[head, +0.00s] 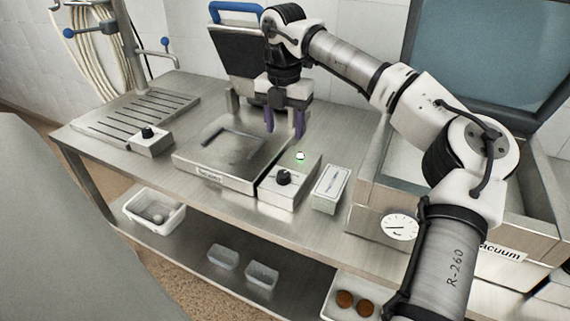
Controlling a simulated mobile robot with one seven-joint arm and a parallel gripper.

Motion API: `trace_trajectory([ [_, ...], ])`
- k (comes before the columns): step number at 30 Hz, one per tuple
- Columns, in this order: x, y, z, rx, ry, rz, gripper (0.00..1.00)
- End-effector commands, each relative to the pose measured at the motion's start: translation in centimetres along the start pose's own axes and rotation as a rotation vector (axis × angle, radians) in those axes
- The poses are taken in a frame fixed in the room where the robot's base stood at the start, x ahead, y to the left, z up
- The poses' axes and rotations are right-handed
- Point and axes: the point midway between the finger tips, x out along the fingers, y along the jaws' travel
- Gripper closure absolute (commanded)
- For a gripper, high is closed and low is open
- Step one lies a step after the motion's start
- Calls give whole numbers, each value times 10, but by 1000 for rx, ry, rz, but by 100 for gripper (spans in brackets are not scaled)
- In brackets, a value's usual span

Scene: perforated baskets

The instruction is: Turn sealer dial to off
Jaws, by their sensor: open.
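The sealer (183,158) is a low metal machine in the middle of the steel table, with a small label on its front and a raised dark lid (240,62) with a blue handle behind. The dial's exact pointer direction is too small to read. My gripper (284,125) points down with its two purple fingers apart and empty. It is above and behind the dial, near the sealer's back right, not touching the dial.
A slotted tray (110,128) with another black knob (147,132) is at left. A small white box (331,187) stands right of the control box. The vacuum machine (375,192) fills the right side. The lower shelf holds a white bin (140,217) and small containers.

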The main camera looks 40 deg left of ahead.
Motion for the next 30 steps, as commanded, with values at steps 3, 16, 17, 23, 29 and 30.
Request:
trace_trajectory([
  [3, 21, 0, -1, -5, 6, 3, 48],
  [16, 105, 2, -2, -6, 7, 7, 48],
  [17, 109, 2, -2, -6, 5, 6, 48],
  [23, 124, 3, -2, -6, 3, 7, 48],
  [29, 127, 3, -2, -7, 3, 6, 48],
  [30, 126, 3, -2, -7, 3, 6, 48],
])
